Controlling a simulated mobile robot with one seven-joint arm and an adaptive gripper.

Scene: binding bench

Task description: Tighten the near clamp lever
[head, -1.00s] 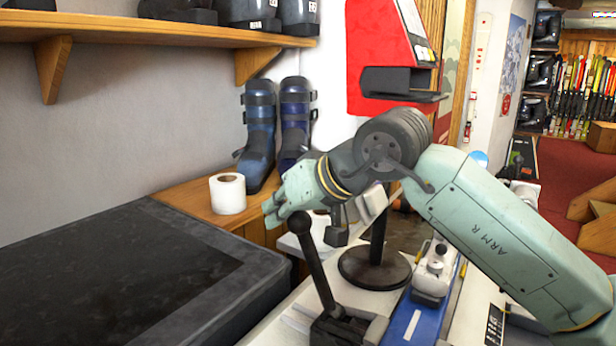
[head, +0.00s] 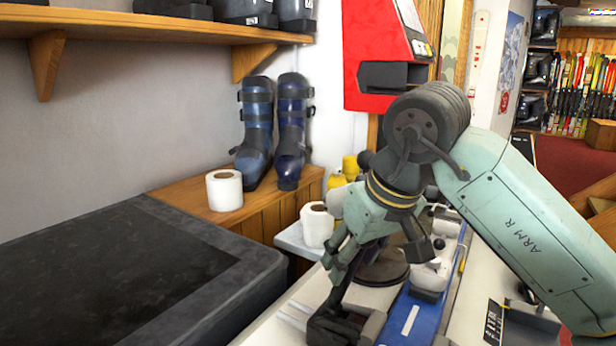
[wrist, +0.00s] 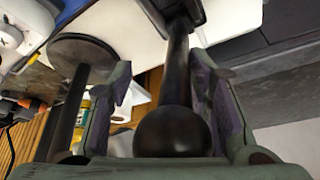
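The near clamp lever, a black shaft with a round ball knob (wrist: 172,132), lies between the two fingers of my gripper (wrist: 160,72) in the wrist view. The fingers are apart, with a clear gap between the left finger and the shaft; the right finger is closer to it. In the head view my gripper (head: 345,250) points down over the lever's black clamp base (head: 343,328). There the gripper covers the knob and most of the shaft, so the lever's tilt is hard to tell.
A dark round stand base (head: 383,268) is just behind my gripper. A blue rail (head: 411,318) runs to its right. White rolls (head: 317,225) and (head: 224,190) stand behind and to the left. A black-topped bench (head: 140,265) fills the left front.

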